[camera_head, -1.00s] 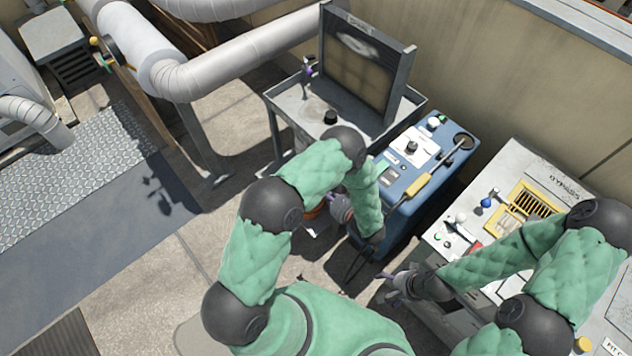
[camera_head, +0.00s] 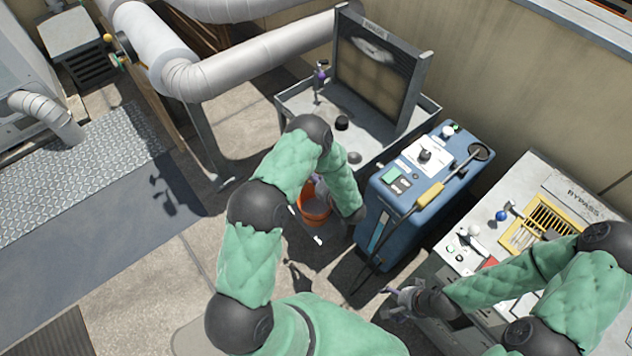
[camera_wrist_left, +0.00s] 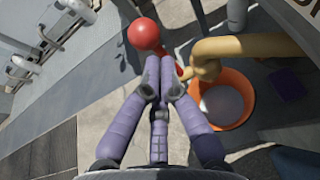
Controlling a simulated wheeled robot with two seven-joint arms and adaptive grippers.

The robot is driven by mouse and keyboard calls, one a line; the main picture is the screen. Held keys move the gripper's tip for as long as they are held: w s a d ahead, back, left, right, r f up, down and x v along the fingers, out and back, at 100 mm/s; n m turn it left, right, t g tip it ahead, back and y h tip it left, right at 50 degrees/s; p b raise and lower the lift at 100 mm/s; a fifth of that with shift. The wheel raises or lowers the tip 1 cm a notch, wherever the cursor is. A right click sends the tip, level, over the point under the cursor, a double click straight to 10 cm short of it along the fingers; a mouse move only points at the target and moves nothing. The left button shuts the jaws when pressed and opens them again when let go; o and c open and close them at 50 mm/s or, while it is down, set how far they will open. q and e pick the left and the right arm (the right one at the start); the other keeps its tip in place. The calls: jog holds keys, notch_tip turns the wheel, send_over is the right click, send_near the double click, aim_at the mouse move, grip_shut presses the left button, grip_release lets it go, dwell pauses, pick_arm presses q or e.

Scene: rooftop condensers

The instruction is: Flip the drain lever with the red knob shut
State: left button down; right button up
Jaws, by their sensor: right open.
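The red knob (camera_wrist_left: 146,33) shows in the left wrist view, just beyond the fingertips of my left gripper (camera_wrist_left: 160,82). Those fingers are together at the tips with nothing visible between them. I cannot tell whether they touch the knob. A small red part shows right of the fingertips, beside a tan pipe (camera_wrist_left: 240,47); most of the lever is hidden. In the head view my left forearm hides the knob, and only a bit of the left gripper (camera_head: 318,189) shows by the orange bucket (camera_head: 314,212). My right gripper (camera_head: 398,301) is open and empty, left of the grey panel.
The bucket also shows in the left wrist view (camera_wrist_left: 245,100), below the pipe. A blue machine (camera_head: 398,215) with a yellow-handled tool stands right of my left forearm. A grey tray table (camera_head: 300,102) is behind it. The grey control panel (camera_head: 558,180) is at right.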

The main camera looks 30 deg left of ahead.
dwell(0.4)
pick_arm(q)
jog(key=shift+a+r+h, duration=0.15)
jog(key=shift+a+h, duration=0.05)
jog(key=shift+h, duration=0.1)
pick_arm(e)
jog(key=shift+r, duration=0.25)
